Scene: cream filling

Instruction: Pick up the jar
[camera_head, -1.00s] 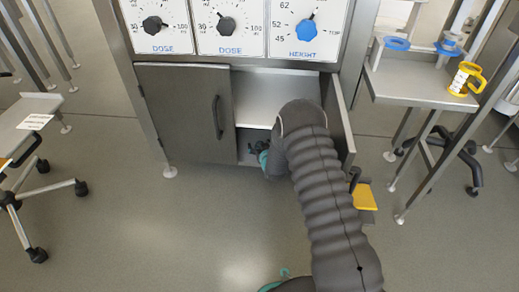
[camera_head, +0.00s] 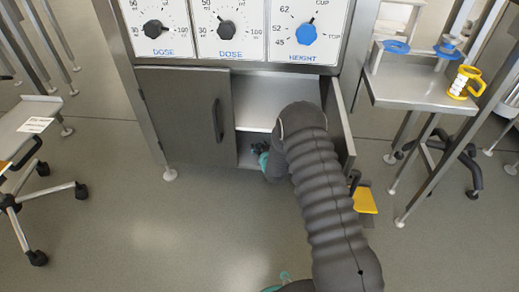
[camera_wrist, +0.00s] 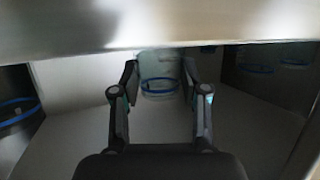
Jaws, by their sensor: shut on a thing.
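In the wrist view a pale, translucent jar (camera_wrist: 158,66) with a blue ring stands inside the cabinet's lower compartment, under a shelf. The two fingers of my gripper (camera_wrist: 160,76) are on either side of it, shut on it. The jar looks upright; I cannot tell whether its base is off the cabinet floor. In the head view my gripper (camera_head: 257,149) is a small dark shape at the open cabinet, mostly hidden by my arm, and the jar cannot be seen there.
The metal shelf (camera_wrist: 200,22) runs close above my gripper. The closed left door (camera_head: 185,115) and open right door (camera_head: 341,122) flank the opening. A side table (camera_head: 420,86) with a yellow-handled jug (camera_head: 463,82) stands at right. The floor in front is clear.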

